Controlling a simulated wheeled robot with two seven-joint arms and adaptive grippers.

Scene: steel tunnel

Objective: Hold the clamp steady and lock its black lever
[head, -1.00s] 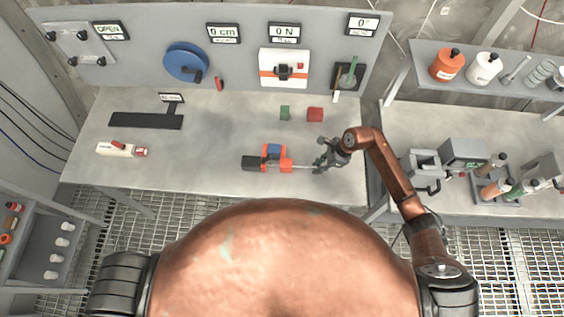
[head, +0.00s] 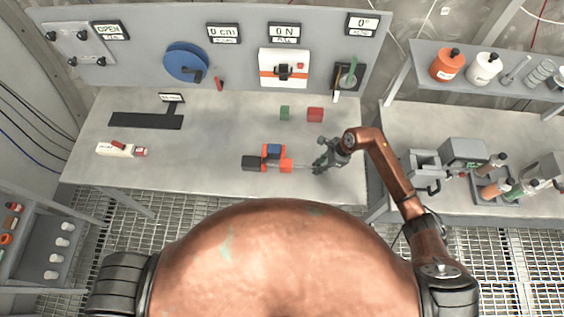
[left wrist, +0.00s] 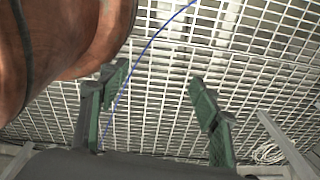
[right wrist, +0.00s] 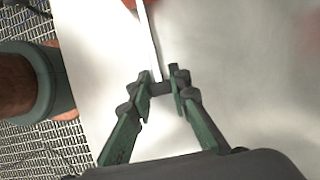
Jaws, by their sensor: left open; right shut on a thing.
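The clamp (head: 286,165) lies on the bench in the head view. It is orange, with a blue block (head: 273,151) in it and a black part (head: 253,163) at its left end. A thin pale metal rod (head: 303,167) runs from its right side to my right gripper (head: 319,165). In the right wrist view, my right gripper (right wrist: 161,82) is shut on the dark end of this pale rod (right wrist: 150,40). I cannot tell whether that dark end is the black lever. My left gripper (left wrist: 155,90) is open and empty above the floor grating, outside the head view.
Green (head: 285,113) and red (head: 315,114) blocks stand behind the clamp. A white and red tool (head: 120,149) and a black plate (head: 146,121) lie on the left of the bench. The bench between them and the clamp is clear. A panel with displays stands behind.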

